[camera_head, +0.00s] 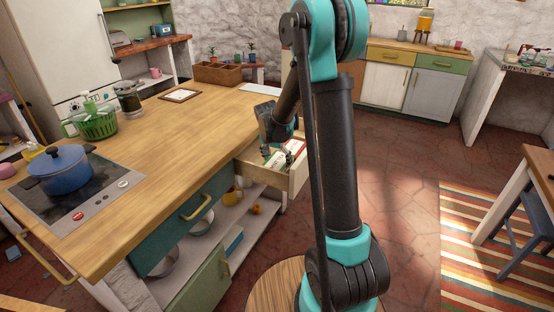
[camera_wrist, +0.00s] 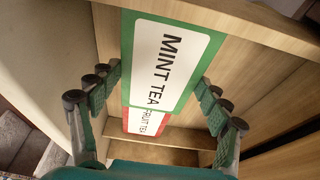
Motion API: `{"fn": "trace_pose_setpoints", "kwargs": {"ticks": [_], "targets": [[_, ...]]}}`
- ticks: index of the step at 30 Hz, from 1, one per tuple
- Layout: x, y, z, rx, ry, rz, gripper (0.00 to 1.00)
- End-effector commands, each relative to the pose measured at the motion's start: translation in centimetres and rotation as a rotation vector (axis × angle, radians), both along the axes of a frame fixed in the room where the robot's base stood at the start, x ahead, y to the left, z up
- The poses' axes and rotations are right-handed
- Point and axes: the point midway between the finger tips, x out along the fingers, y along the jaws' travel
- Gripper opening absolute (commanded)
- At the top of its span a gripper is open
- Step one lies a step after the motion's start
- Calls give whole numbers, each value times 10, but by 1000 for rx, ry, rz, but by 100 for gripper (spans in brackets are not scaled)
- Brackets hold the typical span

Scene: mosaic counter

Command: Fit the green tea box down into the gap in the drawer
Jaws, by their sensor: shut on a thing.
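The green tea box (camera_wrist: 172,62), with a white label reading MINT TEA, is between the finger pads of my gripper (camera_wrist: 158,82) in the wrist view. My gripper is shut on it. A red-edged box labelled FRUIT TEA (camera_wrist: 147,122) shows just below it in the picture, partly covered by it. The wooden drawer (camera_wrist: 270,28) surrounds both in this view. In the head view the open drawer (camera_head: 266,174) sticks out from the counter's right end, with my gripper (camera_head: 278,152) over it. The gap and the green box's lower end are hidden.
The tiled floor right of the drawer is clear.

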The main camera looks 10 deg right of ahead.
Motion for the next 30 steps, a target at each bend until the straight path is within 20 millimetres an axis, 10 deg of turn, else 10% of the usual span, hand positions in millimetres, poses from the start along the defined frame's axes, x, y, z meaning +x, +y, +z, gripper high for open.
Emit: {"fn": "trace_pose_setpoints", "kwargs": {"ticks": [30], "targets": [[0,0,-14,0,0,0,45]]}}
